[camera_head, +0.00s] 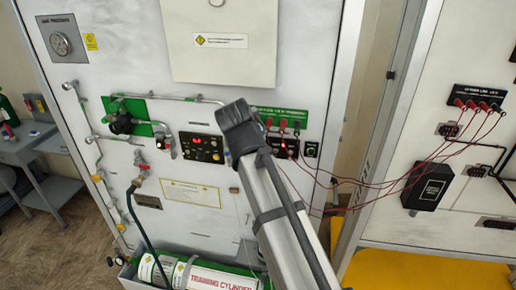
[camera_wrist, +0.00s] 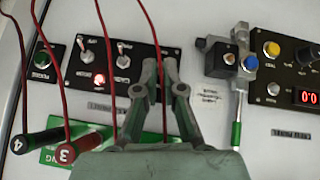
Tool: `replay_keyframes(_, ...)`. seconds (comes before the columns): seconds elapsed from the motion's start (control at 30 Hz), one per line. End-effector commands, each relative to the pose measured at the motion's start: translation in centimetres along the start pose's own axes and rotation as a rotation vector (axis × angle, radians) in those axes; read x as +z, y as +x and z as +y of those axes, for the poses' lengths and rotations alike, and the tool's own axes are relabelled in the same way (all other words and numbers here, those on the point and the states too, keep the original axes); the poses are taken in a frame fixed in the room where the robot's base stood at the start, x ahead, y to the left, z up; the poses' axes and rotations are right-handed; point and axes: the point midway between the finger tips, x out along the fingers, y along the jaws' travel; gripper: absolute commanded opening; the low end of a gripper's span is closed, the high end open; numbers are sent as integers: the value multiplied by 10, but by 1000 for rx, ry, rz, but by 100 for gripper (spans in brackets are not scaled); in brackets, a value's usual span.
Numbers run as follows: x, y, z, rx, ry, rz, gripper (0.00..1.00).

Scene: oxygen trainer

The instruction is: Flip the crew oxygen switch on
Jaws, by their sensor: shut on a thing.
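In the wrist view, the black switch panel (camera_wrist: 143,28) has two toggle switches in plain sight, a left toggle (camera_wrist: 87,57) and a right toggle (camera_wrist: 123,48). A red lamp (camera_wrist: 99,79) glows beside them. The labels are too small to tell surely which is the crew oxygen switch. My gripper (camera_wrist: 159,66) has its fingertips over the panel's right edge, right of both visible toggles. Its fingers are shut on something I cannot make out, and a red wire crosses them. In the head view, the panel (camera_head: 277,147) is partly behind my arm, which hides my gripper.
Several red leads hang over the panel; black plug 4 (camera_wrist: 30,138) and red plug 3 (camera_wrist: 80,146) sit left of my gripper. A valve fitting (camera_wrist: 223,58) and a display panel (camera_wrist: 292,75) stand to the right. A training cylinder (camera_head: 222,278) lies below.

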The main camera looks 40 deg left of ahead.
Motion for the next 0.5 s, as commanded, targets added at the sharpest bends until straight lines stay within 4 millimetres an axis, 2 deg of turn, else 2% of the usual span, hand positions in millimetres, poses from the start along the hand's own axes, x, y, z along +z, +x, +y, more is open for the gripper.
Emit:
replay_keyframes(0.1,0,0,0,0,0,-1,0)
replay_keyframes(0.13,0,0,0,0,0,-1,14)
replay_keyframes(0.2,0,0,0,0,0,0,32)
replay_keyframes(0.5,0,-1,0,0,0,0,32)
